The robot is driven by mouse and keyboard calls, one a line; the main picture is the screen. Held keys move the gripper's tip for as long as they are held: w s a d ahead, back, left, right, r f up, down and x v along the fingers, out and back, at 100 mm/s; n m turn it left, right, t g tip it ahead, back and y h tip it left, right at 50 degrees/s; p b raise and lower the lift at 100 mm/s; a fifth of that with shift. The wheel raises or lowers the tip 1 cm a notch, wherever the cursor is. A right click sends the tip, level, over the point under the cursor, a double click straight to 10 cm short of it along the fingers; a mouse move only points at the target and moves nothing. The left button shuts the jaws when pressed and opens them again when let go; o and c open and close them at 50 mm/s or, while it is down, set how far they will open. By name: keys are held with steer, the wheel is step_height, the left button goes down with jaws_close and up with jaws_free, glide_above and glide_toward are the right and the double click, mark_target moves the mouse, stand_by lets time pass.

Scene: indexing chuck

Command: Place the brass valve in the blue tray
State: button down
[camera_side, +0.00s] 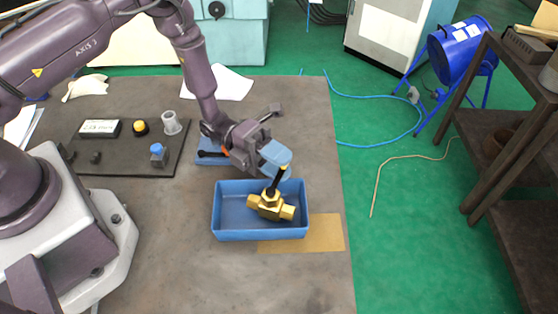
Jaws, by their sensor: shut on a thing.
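The brass valve (270,207) is a gold-coloured body with a dark stem on top. It is at the blue tray (229,233), over its right half, and its right end comes close to the tray's right wall. I cannot tell whether it touches the tray floor. My gripper (279,172) is above the tray, pointing down, and shut on the valve's dark stem. The fingertips are partly hidden by the gripper's blue part.
A tan rectangle (328,233) lies under and right of the tray. A dark board (125,160) with several small parts stands to the left. A small blue item (208,146) lies behind the tray. The table front is clear.

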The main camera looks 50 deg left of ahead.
steer(key=shift+f, duration=0.15)
steer(key=c, duration=1)
jaws_free()
steer(key=shift+c, duration=0.2)
